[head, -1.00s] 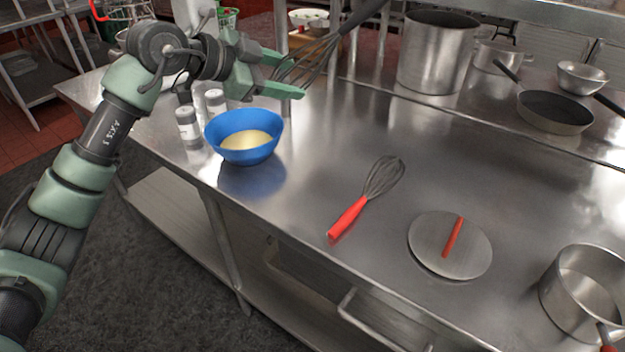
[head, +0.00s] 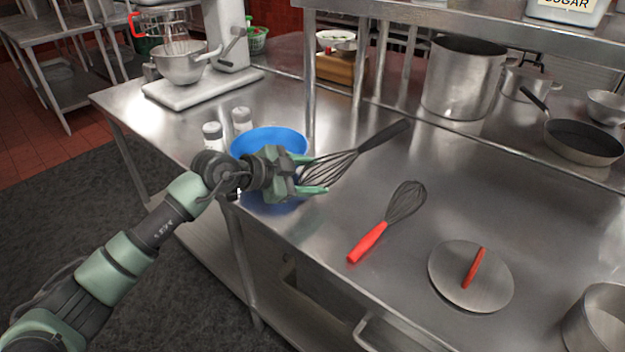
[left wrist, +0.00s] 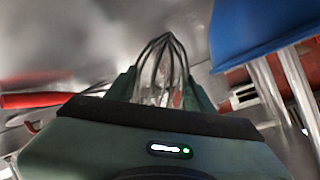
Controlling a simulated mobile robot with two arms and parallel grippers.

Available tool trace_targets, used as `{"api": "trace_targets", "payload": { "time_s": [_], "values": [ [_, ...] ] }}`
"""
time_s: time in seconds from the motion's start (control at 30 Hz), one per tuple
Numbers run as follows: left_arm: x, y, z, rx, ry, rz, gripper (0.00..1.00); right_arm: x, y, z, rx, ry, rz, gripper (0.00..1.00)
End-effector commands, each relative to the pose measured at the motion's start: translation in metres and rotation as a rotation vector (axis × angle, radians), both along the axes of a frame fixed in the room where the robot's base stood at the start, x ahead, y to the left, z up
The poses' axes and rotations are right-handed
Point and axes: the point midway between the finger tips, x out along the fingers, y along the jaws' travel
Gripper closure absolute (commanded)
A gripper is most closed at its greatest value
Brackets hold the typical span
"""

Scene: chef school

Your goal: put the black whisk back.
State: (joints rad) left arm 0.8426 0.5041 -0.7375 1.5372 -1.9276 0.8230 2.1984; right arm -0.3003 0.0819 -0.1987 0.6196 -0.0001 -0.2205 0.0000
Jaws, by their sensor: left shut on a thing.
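The black whisk (head: 356,154) has a dark handle pointing to the upper right and dark wires. My left gripper (head: 312,176) is shut on its wire end, in front of the blue bowl (head: 268,138). In the left wrist view the whisk's wires (left wrist: 163,65) run between the fingers. The whisk appears over the steel counter; whether its handle touches the counter I cannot tell. A second whisk with a red handle (head: 368,242) lies on the counter to the right of the gripper. My right gripper does not show.
Two shakers (head: 213,134) stand behind the bowl, near a stand mixer (head: 182,62). A lid with a red handle (head: 446,277) lies at front right. A large pot (head: 460,80) and a frying pan (head: 584,142) stand at the back.

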Motion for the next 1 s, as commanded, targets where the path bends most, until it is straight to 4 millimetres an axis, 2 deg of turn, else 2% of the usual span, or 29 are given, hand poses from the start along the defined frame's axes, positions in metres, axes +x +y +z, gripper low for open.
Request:
{"api": "trace_targets", "payload": {
  "time_s": [0.1,0.43,0.47,0.53,0.9,1.0],
  "values": [
    [-0.0002,-0.0002,-0.0122,-0.001,0.0,0.0,0.89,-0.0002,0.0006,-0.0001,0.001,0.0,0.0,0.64],
    [-0.0001,-0.0005,-0.0143,-0.001,-0.001,0.0,0.89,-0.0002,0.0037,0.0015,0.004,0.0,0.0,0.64],
    [-0.0001,-0.0004,-0.0153,-0.001,0.0,-0.001,0.44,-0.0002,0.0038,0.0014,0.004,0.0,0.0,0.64],
    [-0.0001,-0.0003,-0.0152,0.0,-0.001,-0.001,0.25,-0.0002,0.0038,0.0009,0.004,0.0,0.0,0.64],
    [0.0001,-0.0001,-0.0127,0.0,-0.002,-0.001,0.25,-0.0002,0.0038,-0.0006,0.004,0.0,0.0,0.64],
    [-0.0045,0.0068,-0.0085,0.0,-0.002,0.001,0.25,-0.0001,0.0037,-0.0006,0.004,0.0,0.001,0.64]
  ]
}}
